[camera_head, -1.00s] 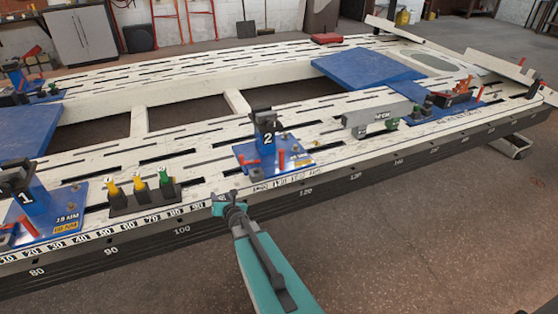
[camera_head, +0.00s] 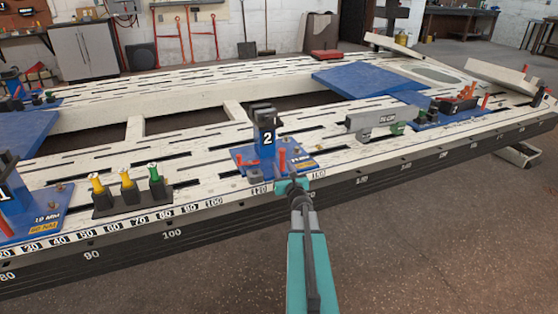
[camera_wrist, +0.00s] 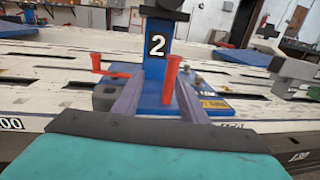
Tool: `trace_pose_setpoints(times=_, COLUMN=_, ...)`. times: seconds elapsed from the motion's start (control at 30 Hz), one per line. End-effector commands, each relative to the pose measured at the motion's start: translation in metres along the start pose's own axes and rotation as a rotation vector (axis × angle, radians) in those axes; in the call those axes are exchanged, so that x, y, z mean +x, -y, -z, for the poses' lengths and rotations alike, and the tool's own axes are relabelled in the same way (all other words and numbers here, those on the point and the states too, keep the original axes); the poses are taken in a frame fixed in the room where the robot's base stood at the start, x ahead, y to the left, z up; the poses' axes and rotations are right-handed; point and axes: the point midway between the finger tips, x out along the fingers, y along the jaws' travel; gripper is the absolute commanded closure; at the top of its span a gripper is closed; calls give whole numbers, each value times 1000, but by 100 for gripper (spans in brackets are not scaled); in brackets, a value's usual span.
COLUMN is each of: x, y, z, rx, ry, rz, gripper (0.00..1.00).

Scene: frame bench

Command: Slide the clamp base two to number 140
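Clamp base two (camera_head: 268,138) is a blue post marked 2 on a blue plate, standing on the front rail of the white slotted bench. It fills the middle of the wrist view (camera_wrist: 156,68), with an upright red pin (camera_wrist: 171,78) at its near side. My gripper (camera_head: 289,182) is at the plate's near edge. In the wrist view its fingers (camera_wrist: 158,92) are spread, with the post and red pin showing between them. Whether they touch the pin I cannot tell. A number scale (camera_head: 258,189) runs along the bench's front edge; I cannot make out 140 on it.
Clamp base one (camera_head: 30,212) stands far left. A grey block (camera_head: 370,121) and another blue plate with red parts (camera_head: 452,104) stand to the right, with bare slotted rail between.

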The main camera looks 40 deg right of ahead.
Motion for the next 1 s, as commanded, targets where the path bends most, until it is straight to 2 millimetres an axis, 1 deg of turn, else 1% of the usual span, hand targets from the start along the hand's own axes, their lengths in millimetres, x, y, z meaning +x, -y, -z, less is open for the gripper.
trace_pose_setpoints(times=0.03, x=-1, y=9, z=5, rx=-2, ry=4, rz=11, gripper=61)
trace_pose_setpoints(times=0.1, x=-2, y=18, z=4, rx=-3, ry=8, rz=21, gripper=61)
trace_pose_setpoints(times=0.2, x=-3, y=23, z=3, rx=-4, ry=10, rz=27, gripper=61)
trace_pose_setpoints(times=0.67, x=-1, y=24, z=2, rx=-4, ry=9, rz=28, gripper=61)
trace_pose_setpoints(times=0.87, x=9, y=25, z=2, rx=-4, ry=10, rz=28, gripper=61)
trace_pose_setpoints(times=1.0, x=20, y=25, z=2, rx=-4, ry=10, rz=27, gripper=61)
